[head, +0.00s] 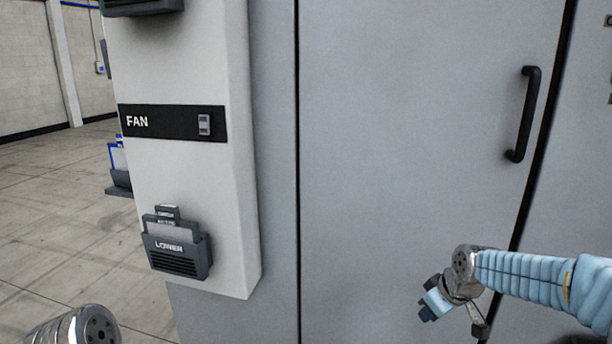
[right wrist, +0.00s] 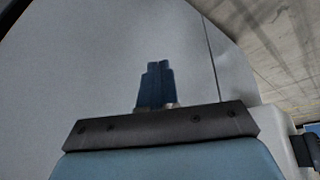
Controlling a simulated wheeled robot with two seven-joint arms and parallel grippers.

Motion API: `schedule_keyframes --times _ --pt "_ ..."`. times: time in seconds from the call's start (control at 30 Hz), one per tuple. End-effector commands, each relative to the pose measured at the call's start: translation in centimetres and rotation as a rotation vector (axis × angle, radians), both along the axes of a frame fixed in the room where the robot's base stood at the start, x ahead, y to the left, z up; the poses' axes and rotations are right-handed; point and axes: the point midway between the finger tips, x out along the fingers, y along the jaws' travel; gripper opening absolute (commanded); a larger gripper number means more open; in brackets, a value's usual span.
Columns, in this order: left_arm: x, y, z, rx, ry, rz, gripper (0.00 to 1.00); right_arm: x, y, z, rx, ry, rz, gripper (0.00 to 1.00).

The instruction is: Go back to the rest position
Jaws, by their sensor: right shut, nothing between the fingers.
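My right gripper (head: 428,312) hangs at the lower right of the head view, in front of the grey cabinet door and apart from the handle. Its dark blue fingers (right wrist: 157,84) are together and empty in the right wrist view, with the grey cabinet surface behind them. My right arm comes in from the right edge in a light blue sleeve. Only a metal end of my left arm shows at the bottom left of the head view. My left gripper is not in sight.
The grey cabinet door (head: 400,150) with a black handle (head: 525,115) fills the right. A white panel (head: 185,70) carries a FAN switch (head: 204,125) and a dark holder marked LOWER (head: 178,255). Open tiled floor (head: 60,220) lies at the left.

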Motion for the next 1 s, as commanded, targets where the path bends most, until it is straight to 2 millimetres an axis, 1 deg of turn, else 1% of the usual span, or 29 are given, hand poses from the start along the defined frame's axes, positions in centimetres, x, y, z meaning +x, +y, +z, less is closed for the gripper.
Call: schedule_keyframes --times 0.03,0.07,0.1,0.17,0.2,0.27,0.3,0.37,0.4,0.5,0.6,0.63,0.73,0.9,0.97,1.0 --pt "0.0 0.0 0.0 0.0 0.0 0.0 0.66 -0.2 2.1 -4.3 0.038 0.046 -0.016 0.0" --pt "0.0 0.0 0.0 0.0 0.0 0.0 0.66 -0.5 3.4 -6.6 0.062 0.066 -0.034 0.0" --pt "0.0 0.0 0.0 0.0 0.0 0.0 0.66 -1.0 5.0 -9.7 0.095 0.096 -0.058 0.0" --pt "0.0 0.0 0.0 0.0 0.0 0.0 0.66 -2.4 7.5 -14.2 0.144 0.141 -0.101 0.0" --pt "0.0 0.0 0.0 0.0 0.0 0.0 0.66 -3.7 9.1 -17.0 0.175 0.174 -0.132 0.0" --pt "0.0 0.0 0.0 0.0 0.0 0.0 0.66 -6.2 11.6 -21.1 0.222 0.227 -0.186 0.0" --pt "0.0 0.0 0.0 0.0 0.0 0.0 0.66 -8.1 13.0 -23.5 0.25 0.263 -0.224 0.0" --pt "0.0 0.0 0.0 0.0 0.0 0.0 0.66 -11.2 15.1 -26.5 0.289 0.316 -0.284 0.0" --pt "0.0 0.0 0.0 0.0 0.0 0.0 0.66 -13.2 16.3 -28.2 0.311 0.349 -0.324 0.0" --pt "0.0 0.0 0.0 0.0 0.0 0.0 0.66 -17.9 18.6 -31.0 0.35 0.421 -0.412 0.0" --pt "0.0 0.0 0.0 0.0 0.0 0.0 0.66 -21.2 20.0 -32.4 0.374 0.466 -0.476 0.0" --pt "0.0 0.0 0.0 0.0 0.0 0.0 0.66 -21.8 20.2 -32.6 0.378 0.476 -0.49 0.0" --pt "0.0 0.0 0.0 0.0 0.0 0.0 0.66 -23.0 20.7 -32.9 0.386 0.49 -0.516 0.0" --pt "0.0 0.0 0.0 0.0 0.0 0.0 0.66 -23.1 20.7 -33.0 0.386 0.49 -0.52 0.0" --pt "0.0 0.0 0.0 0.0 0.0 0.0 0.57 -23.0 20.7 -33.0 0.386 0.49 -0.52 0.0" --pt "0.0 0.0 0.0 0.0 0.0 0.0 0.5 -23.0 20.7 -33.0 0.386 0.49 -0.519 0.0"
